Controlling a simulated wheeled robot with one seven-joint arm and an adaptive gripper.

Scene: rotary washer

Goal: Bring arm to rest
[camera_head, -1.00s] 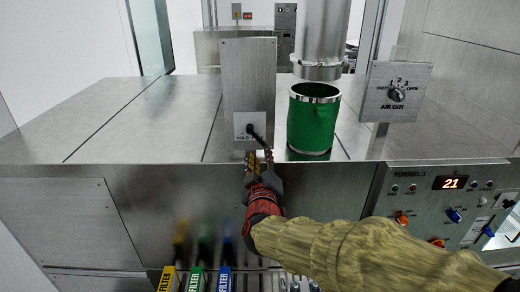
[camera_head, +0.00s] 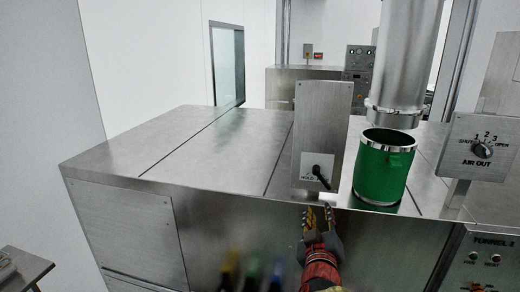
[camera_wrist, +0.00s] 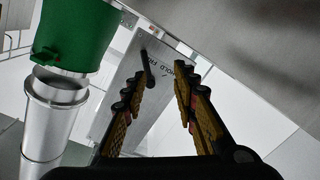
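My gripper (camera_head: 319,211) is in front of the steel machine, just below a steel panel (camera_head: 322,112) with a black lever (camera_head: 320,175). In the wrist view my gripper (camera_wrist: 162,82) has its two fingers apart with nothing between them. The lever (camera_wrist: 150,68) shows beyond the fingers there and appears apart from them. Most of my arm is outside the head view, below its lower edge.
A green container (camera_head: 384,170) with metal rims stands under a steel pipe (camera_head: 406,60), right of the lever panel. An AIR OUT panel (camera_head: 480,148) is farther right. The steel top (camera_head: 215,145) is clear on the left. A small table (camera_head: 22,268) is at lower left.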

